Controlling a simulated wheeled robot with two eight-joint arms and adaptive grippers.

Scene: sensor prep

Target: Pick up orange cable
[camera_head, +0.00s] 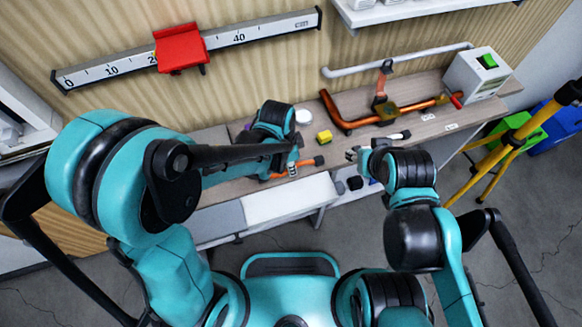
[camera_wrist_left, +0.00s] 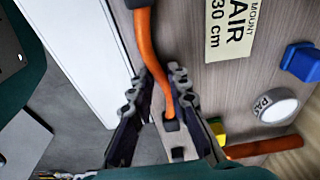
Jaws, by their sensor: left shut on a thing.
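The orange cable (camera_wrist_left: 150,50) has black ends and runs between the two fingers of my left gripper (camera_wrist_left: 164,78) in the left wrist view. The gripper is shut on it, close over the wooden bench top. In the head view, part of the orange cable (camera_head: 305,163) shows beside my left gripper (camera_head: 292,160), near the bench's front edge; my arm hides some of it. My right gripper (camera_head: 357,153) is at the front of the bench, apart from the cable; its finger opening is too small to judge.
A yellow block (camera_head: 324,137) and a white round piece (camera_head: 303,116) stand behind the cable. A copper pipe (camera_head: 352,124) lies farther right, before a white box with a green switch (camera_head: 487,61). A label (camera_wrist_left: 230,28) and blue block (camera_wrist_left: 301,62) show in the wrist view.

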